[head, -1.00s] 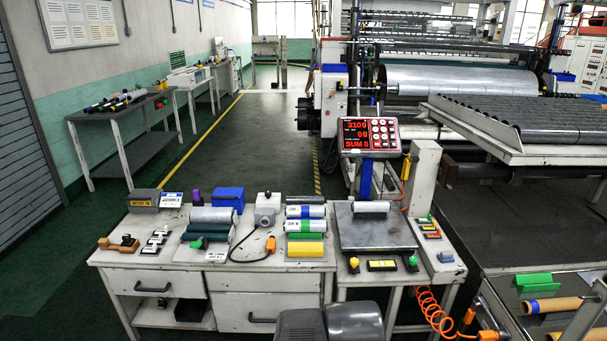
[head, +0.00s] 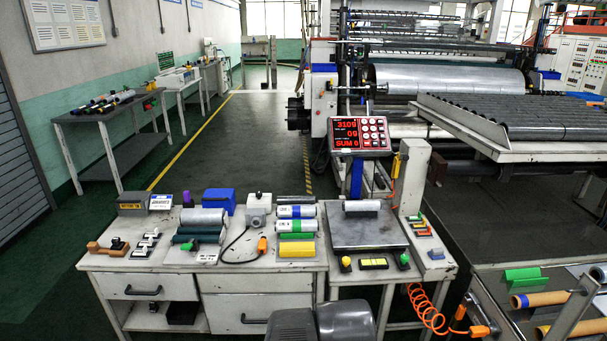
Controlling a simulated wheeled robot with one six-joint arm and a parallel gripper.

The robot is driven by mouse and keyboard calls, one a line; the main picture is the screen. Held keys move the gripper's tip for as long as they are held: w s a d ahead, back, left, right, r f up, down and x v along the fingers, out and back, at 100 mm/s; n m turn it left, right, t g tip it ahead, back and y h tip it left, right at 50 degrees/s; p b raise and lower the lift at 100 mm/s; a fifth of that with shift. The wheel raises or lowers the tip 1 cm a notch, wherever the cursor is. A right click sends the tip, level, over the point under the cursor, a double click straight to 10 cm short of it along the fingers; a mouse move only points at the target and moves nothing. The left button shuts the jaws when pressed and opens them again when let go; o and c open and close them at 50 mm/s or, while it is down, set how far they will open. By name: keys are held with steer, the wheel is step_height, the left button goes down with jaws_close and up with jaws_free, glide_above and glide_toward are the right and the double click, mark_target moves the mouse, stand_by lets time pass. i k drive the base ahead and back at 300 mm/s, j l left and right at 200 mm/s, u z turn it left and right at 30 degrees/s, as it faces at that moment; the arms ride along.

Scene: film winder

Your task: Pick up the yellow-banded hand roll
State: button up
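I cannot make out a yellow band on any hand roll. A grey roll (head: 362,205) lies on the flat plate of the weighing scale (head: 368,236); its band, if any, is too small to tell. Two pale rolls with blue and green marks, the back one (head: 296,211) and the front one (head: 296,225), lie on the bench. In front of them are a green piece (head: 297,237) and a plain yellow piece (head: 297,250). Several small rolls (head: 105,102) with coloured ends lie on the far left table. My gripper is not in view; grey parts of my own body show at the bottom edge.
The bench (head: 150,262) also holds stamps, a blue box (head: 219,201) and larger grey and green rolls (head: 203,217). A red-digit display (head: 360,135) stands behind the scale. An orange coiled hose (head: 428,311) hangs at the right. The aisle floor (head: 240,135) is clear.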

mark_target(372, 206)
steer(key=i+l+z, duration=0.1)
steer(key=i+l, duration=0.15)
steer(key=i, duration=0.2)
steer(key=i+l+z, duration=0.1)
steer(key=i, duration=0.4)
steer(key=i+l+z, duration=0.1)
steer(key=i+l, duration=0.15)
steer(key=i, duration=0.2)
steer(key=i+l+z, duration=0.1)
steer(key=i, duration=0.4)
